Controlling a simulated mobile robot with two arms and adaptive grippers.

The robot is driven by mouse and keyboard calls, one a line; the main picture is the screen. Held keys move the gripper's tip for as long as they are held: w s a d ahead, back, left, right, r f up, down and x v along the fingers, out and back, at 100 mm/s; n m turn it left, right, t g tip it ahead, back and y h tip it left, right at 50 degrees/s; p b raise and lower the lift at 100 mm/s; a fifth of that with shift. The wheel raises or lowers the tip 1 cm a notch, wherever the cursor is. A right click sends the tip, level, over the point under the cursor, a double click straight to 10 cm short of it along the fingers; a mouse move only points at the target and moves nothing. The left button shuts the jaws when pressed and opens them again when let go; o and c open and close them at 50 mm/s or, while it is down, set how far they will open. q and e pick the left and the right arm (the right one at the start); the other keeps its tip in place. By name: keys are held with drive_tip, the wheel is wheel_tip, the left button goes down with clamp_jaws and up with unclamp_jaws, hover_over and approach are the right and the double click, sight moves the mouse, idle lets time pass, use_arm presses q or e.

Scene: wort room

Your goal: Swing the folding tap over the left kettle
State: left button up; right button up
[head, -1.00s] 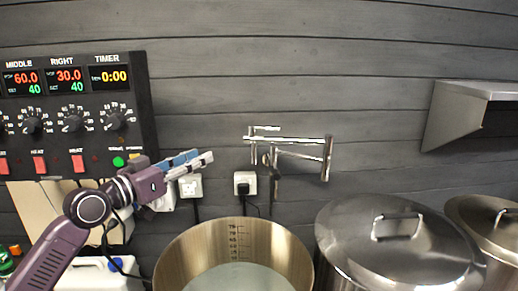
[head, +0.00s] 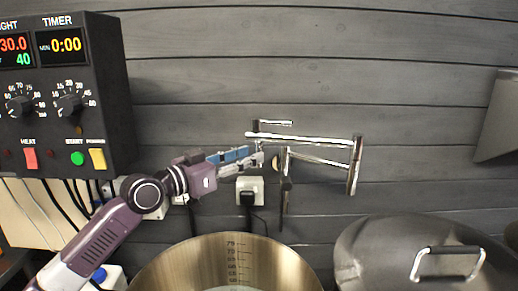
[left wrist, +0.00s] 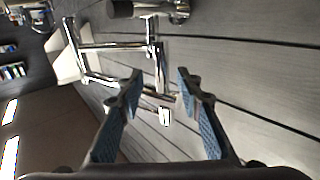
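The chrome folding tap (head: 312,140) is mounted on the grey plank wall, its jointed pipes folded near the wall. My left gripper (head: 258,159) is by the tap's left end, just below the long upper pipe. In the left wrist view my left gripper (left wrist: 158,82) is open, fingers apart. The tap (left wrist: 158,62) shows beyond and between the blue-padded fingers; I cannot tell whether they touch. An open steel kettle (head: 165,272) with a graduated inside wall stands below and left of the tap. My right gripper is not in view.
A lidded kettle (head: 415,265) stands at the lower right. A control panel (head: 105,100) with dials and a timer hangs at the left. A plugged-in socket (head: 250,190) is under my gripper. A metal hood (head: 500,120) juts out at the right edge.

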sight(259, 167)
use_arm(q)
drive_tip(key=p+x, duration=0.1)
drive_tip(key=x, duration=0.3)
drive_tip(key=shift+w+f, duration=0.15)
drive_tip(key=shift+w, duration=0.15)
drive_tip(key=shift+d, duration=0.1)
drive_tip(key=shift+c, duration=1.6)
drive_tip(key=c, duration=0.5)
clamp_jaws()
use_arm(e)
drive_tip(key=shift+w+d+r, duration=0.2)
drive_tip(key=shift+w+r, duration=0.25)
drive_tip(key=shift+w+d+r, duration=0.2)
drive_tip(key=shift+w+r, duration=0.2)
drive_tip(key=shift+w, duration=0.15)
